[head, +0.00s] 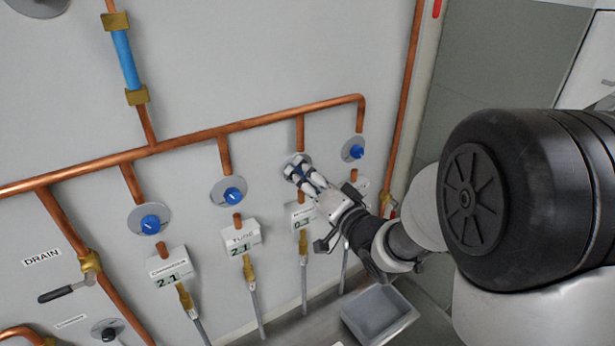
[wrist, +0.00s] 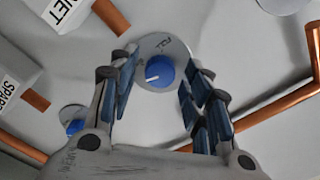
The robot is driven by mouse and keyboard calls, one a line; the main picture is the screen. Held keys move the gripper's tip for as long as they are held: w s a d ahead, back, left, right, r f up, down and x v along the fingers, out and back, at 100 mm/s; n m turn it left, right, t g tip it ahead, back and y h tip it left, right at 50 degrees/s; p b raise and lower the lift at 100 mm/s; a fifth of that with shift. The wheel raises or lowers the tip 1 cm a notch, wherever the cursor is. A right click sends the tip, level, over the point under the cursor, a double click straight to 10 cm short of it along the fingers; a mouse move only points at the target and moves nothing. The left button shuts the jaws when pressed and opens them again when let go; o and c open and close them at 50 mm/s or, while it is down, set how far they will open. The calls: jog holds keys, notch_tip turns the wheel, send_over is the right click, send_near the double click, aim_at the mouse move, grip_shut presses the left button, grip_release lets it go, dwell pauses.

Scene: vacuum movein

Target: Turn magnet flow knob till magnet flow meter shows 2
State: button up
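The magnet flow knob (wrist: 159,74) is blue with a white pointer line, on a round grey plate (wrist: 150,46). In the wrist view it lies between the fingers of my gripper (wrist: 157,82). The fingers are open, with a gap visible on each side of the knob. In the head view my gripper (head: 304,175) reaches to the third plate from the left and hides most of that knob. The magnet flow meter (head: 302,217) is the white box below it; its small display seems to read 0.3. Its label, ending in "NET" (wrist: 65,14), shows in the wrist view.
Blue knobs stand on both sides: the turbo knob (head: 233,195), the chamber knob (head: 150,224) and the spare knob (head: 356,151). The turbo meter (head: 241,240) and chamber meter (head: 169,268) seem to read 2.1. Copper pipe (wrist: 262,118) runs close by. A grey bin (head: 378,312) is below.

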jog(key=c, duration=0.9)
